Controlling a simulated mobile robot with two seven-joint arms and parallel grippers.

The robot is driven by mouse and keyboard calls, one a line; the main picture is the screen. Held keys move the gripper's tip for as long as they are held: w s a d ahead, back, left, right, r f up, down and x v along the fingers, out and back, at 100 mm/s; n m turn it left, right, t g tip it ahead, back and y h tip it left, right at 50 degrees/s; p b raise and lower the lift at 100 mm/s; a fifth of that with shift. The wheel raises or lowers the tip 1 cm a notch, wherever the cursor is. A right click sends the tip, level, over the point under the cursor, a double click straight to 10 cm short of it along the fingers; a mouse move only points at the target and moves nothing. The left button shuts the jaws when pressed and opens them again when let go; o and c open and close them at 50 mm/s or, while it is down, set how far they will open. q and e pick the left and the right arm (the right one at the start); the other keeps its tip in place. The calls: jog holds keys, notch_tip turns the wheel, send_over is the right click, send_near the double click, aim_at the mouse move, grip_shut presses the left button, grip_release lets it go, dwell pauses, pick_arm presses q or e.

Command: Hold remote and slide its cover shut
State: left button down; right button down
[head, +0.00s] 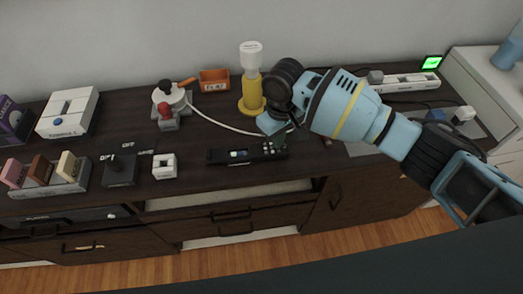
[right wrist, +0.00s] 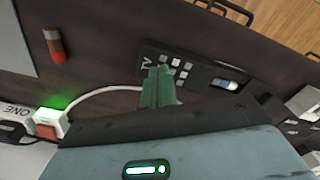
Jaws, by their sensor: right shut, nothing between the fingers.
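The black remote (head: 222,157) lies flat on the dark cabinet top, with light buttons at its right end in the head view. A slot in its face shows something white and blue. The remote also shows in the right wrist view (right wrist: 198,78), with "TV" lettering at its button end. I cannot make out the cover as a separate part. My right gripper (head: 279,140) is shut and empty at the button end of the remote. Its green fingers (right wrist: 158,85) overlap the remote's edge in the right wrist view; I cannot tell if they touch. My left gripper is not in view.
A red cylinder (right wrist: 55,44) lies nearby. A white cable crosses behind the remote. The cabinet's front edge is close.

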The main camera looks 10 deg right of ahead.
jog(key=shift+f, duration=0.5)
dwell(0.4)
